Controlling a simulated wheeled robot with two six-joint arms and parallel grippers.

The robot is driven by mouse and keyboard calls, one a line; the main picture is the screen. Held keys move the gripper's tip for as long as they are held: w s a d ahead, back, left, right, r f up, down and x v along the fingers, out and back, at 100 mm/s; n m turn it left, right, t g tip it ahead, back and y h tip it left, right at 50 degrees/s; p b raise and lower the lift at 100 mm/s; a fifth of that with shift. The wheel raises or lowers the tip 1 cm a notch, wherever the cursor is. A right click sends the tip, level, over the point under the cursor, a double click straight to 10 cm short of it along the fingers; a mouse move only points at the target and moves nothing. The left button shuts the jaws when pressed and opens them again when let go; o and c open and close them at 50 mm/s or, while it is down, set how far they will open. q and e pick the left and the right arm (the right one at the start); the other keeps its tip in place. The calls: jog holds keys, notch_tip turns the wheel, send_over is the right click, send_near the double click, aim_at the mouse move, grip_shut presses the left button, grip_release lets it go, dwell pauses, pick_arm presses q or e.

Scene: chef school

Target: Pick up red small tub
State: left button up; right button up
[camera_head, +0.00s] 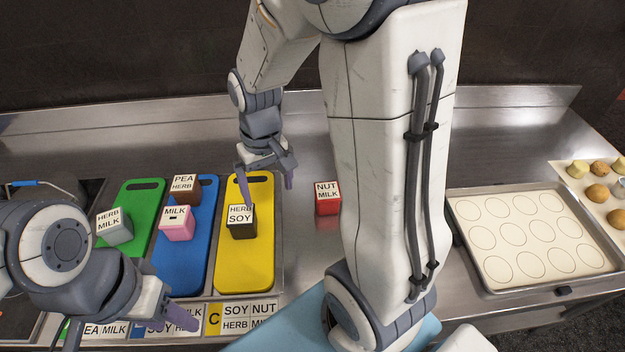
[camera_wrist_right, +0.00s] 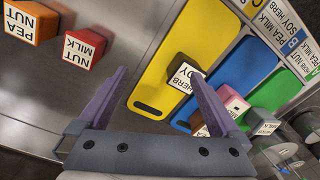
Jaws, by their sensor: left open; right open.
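The red small tub (camera_head: 327,206) has a white NUT MILK label and stands on the bare steel counter right of the yellow board. In the right wrist view the red tub (camera_wrist_right: 78,61) lies left of the fingers, apart from them. My right gripper (camera_head: 267,188) is open and empty, above the yellow board and left of the red tub. Its two purple fingers (camera_wrist_right: 160,84) show in the right wrist view with nothing held between them. My left gripper (camera_head: 133,322) is open and empty at the lower left, near the counter's front.
A brown HERB SOY tub (camera_head: 241,230) stands on the yellow board (camera_head: 255,265); blue and green boards hold more tubs. An orange PEA NUT tub (camera_wrist_right: 45,22) stands near the red one. My right arm crosses the counter's middle. A baking tray (camera_head: 482,275) lies right.

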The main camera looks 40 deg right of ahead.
aim_at(327, 190)
jog(key=d+f+m, duration=0.1)
jog(key=d, duration=0.4)
jog(key=d+f+m, duration=0.1)
jog(key=d+m, duration=0.1)
jog(key=d, duration=0.3)
jog(key=w+d+f+m, duration=0.1)
jog(key=d+f, duration=0.1)
jog(key=d, duration=0.3)
jog(key=shift+f+m, duration=0.1)
jog(key=shift+m, duration=0.2)
jog(key=f, duration=0.3)
jog(key=f+p, duration=0.1)
jog(key=shift+s+d+f, duration=0.15)
jog(key=shift+d+f, duration=0.05)
jog(key=shift+d, duration=0.2)
jog(key=shift+f, duration=0.6)
jog(key=f, duration=0.1)
jog(key=f+p, duration=0.2)
jog(key=f, duration=0.1)
jog(key=shift+s, duration=0.35)
jog(key=shift+d+f, duration=0.1)
jog(key=shift+f, duration=0.45)
jog(key=shift+w, duration=0.1)
jog(key=c, duration=1.5)
